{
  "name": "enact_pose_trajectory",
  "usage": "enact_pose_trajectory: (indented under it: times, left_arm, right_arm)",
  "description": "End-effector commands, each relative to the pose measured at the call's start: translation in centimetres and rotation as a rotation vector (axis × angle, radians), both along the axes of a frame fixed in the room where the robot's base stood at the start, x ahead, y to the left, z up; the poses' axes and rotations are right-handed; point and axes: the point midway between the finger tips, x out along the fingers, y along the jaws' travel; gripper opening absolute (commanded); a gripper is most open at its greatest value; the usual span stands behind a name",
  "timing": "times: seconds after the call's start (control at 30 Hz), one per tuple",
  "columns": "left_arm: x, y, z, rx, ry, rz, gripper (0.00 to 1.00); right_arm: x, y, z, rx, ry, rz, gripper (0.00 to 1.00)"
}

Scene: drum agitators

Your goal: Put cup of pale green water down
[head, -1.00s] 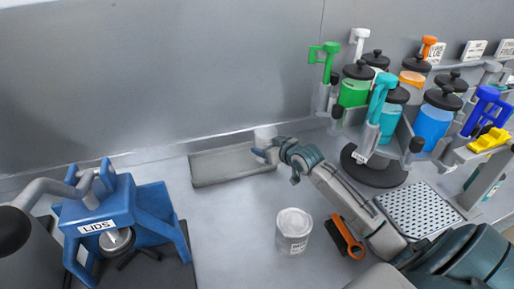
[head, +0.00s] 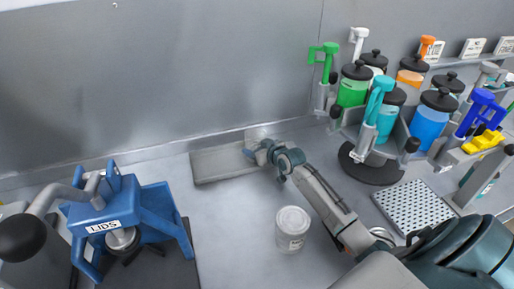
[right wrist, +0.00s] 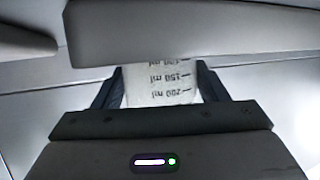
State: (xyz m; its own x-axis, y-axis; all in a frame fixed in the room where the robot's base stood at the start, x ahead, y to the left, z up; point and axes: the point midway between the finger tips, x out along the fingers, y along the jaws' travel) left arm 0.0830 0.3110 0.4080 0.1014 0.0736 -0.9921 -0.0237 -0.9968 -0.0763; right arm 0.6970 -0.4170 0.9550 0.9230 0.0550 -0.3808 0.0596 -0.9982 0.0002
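My right gripper (head: 256,151) is at the right end of the grey rectangular tray (head: 215,165). It is shut on a graduated cup (right wrist: 160,85), whose ml marks read upside down between the fingers in the right wrist view. In the head view only the pale upper part of the cup (head: 257,134) shows behind the gripper. The cup looks whitish, and no green water can be made out. I cannot tell whether its base touches the tray. My left gripper is not in view.
A white labelled tin (head: 292,230) stands in front of my right forearm. A blue lid press (head: 125,210) stands at left. Pump bottles and coloured jars (head: 430,117) crowd the right, beside a perforated plate (head: 412,206). The bench between press and tin is clear.

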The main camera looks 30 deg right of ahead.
Motion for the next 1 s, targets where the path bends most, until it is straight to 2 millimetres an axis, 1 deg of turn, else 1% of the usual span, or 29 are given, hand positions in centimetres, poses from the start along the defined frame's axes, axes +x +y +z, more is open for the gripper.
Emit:
enact_pose_trajectory:
  times: [0.03, 0.1, 0.33, 0.43, 0.47, 0.57, 0.67, 0.9, 1.0]
  left_arm:
    - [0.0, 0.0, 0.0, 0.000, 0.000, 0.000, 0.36]
    - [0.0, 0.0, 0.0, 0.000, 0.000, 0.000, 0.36]
    - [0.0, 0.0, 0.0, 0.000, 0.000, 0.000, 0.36]
    - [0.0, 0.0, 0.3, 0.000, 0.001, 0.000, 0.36]
    - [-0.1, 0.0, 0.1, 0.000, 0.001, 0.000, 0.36]
    - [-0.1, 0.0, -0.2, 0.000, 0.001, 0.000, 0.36]
    - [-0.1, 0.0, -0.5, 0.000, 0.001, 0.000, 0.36]
    - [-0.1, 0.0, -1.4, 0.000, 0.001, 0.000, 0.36]
    - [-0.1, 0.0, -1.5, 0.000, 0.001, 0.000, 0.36]
  right_arm:
    - [0.0, 0.0, 0.0, 0.000, 0.001, 0.000, 0.77]
    - [0.0, 0.0, 0.0, 0.000, 0.001, 0.000, 0.87]
    - [0.0, 0.0, 0.0, 0.000, 0.000, 0.000, 0.87]
    - [0.0, 0.0, 0.5, 0.000, 0.000, 0.000, 0.87]
    - [-0.2, 0.0, 0.3, -0.001, 0.000, 0.000, 0.87]
    - [-1.3, -0.2, 0.6, -0.002, 0.000, 0.001, 0.87]
    - [-3.0, -0.2, 1.2, -0.006, 0.001, 0.002, 0.87]
    - [-7.8, -0.6, 3.1, -0.008, 0.003, 0.003, 0.87]
    - [-9.2, -0.6, 3.9, -0.006, 0.003, 0.001, 0.87]
